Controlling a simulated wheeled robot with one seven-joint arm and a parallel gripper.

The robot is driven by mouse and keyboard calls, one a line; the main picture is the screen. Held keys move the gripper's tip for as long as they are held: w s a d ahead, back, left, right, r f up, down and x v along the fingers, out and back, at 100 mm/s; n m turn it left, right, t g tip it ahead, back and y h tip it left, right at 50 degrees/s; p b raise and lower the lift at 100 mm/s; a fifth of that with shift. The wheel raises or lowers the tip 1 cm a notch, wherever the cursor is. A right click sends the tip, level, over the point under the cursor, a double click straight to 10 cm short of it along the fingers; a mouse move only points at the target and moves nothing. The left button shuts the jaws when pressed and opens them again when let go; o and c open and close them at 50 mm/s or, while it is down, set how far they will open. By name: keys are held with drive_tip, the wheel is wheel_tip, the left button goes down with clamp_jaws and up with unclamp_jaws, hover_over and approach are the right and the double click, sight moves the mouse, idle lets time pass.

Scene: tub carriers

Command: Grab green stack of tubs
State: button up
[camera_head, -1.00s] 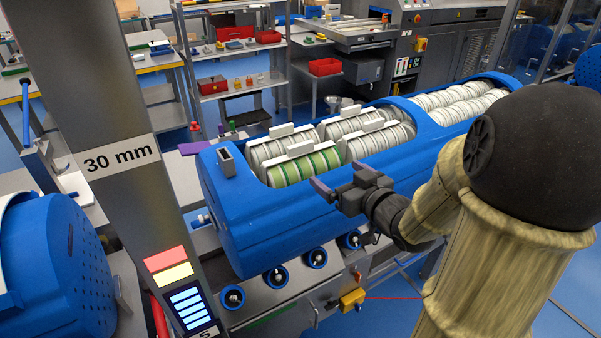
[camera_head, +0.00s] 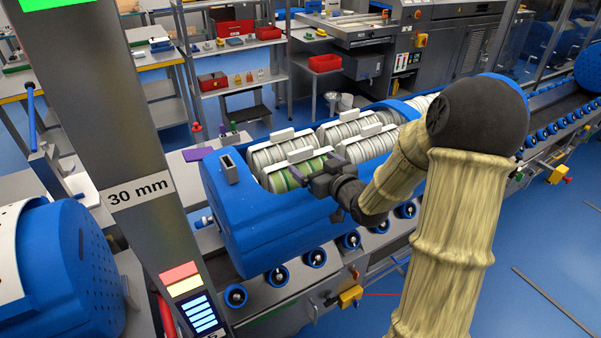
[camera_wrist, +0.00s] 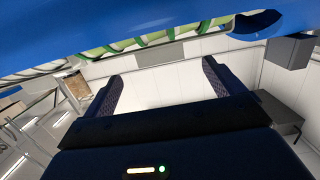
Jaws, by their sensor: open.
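The green stack of tubs (camera_head: 283,180) lies on its side in the front left part of the blue carrier (camera_head: 262,235), with a white block on top. My gripper (camera_head: 311,172) is open and empty. In the head view it overlaps the right end of the green stack; I cannot tell whether it touches. In the wrist view both fingers (camera_wrist: 160,88) stand apart with nothing between them. Green and white tub edges (camera_wrist: 165,35) show at the top of that view, beyond the blue rim. My forearm hides part of the carrier's right side.
Several grey-white stacks (camera_head: 350,130) lie beside and behind the green one in the carrier. The carrier rests on a roller conveyor (camera_head: 275,276). A grey post marked 30 mm (camera_head: 138,191) stands at left. Shelves with red bins (camera_head: 325,63) are at the back.

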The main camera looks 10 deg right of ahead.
sight(302, 152)
drive_tip(key=shift+x, duration=1.15)
drive_tip(key=p+x, duration=0.1)
drive_tip(key=x, duration=0.2)
drive_tip(key=p+x, duration=0.1)
drive_tip(key=shift+w+a+r+p, duration=0.1)
drive_tip(key=shift+w+r+p, duration=0.2)
drive_tip(key=shift+r, duration=0.05)
drive_tip(key=shift+w+a+f, duration=0.1)
drive_tip(key=shift+w+f, duration=0.05)
drive_tip(key=shift+w, duration=0.15)
drive_tip(key=c, duration=2)
clamp_jaws()
